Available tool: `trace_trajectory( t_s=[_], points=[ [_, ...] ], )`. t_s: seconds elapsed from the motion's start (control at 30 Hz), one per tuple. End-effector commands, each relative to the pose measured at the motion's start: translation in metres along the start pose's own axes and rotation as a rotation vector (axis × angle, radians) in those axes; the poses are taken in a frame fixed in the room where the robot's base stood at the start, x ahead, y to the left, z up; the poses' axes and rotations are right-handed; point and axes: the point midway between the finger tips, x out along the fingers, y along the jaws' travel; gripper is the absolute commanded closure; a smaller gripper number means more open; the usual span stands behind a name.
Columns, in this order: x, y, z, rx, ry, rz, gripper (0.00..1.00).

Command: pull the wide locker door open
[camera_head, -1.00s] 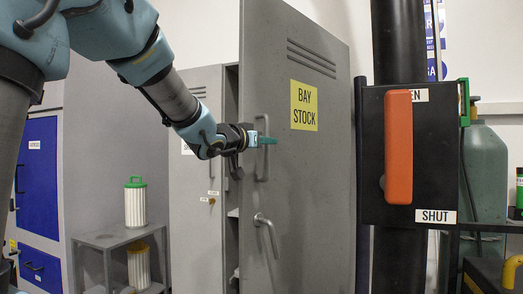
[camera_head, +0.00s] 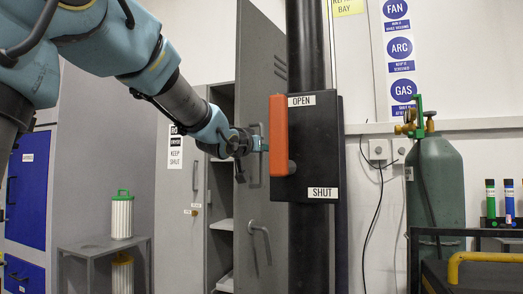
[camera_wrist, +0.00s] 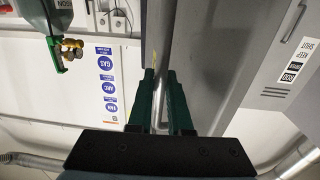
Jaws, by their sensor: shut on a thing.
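The wide locker door (camera_head: 265,90) is grey and stands swung open, seen at a steep angle in the head view, with the dark locker inside and a shelf showing to its left. Its upper bar handle (camera_head: 255,170) is at my gripper (camera_head: 264,146). The wrist view shows the green fingers of my gripper (camera_wrist: 160,90) shut around the metal bar handle (camera_wrist: 163,50), beside the grey door face (camera_wrist: 205,40). A lower lever handle (camera_head: 262,240) shows below. The door's right part is hidden behind the black post and switch box.
A black post (camera_head: 308,40) carries a box (camera_head: 318,145) with an orange lever (camera_head: 278,135), close to the right of the door. A green gas cylinder (camera_head: 436,190) stands at right. A small grey stand (camera_head: 90,250) with filters is at left.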

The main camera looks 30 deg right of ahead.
Motion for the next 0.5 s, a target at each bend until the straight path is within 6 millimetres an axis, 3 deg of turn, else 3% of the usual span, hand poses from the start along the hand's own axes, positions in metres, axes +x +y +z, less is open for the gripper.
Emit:
trace_trajectory(
  t_s=[0.07,0.1,0.17,0.5],
  points=[
    [0.0003,0.0012,-0.0033,0.000,0.006,0.003,1.00],
    [0.0003,0.0012,-0.0034,0.000,0.007,0.003,0.78],
    [0.0003,0.0011,-0.0031,0.000,0.006,0.003,0.72],
    [-0.0043,0.0003,-0.0015,0.001,0.004,0.001,0.70]
  ],
)
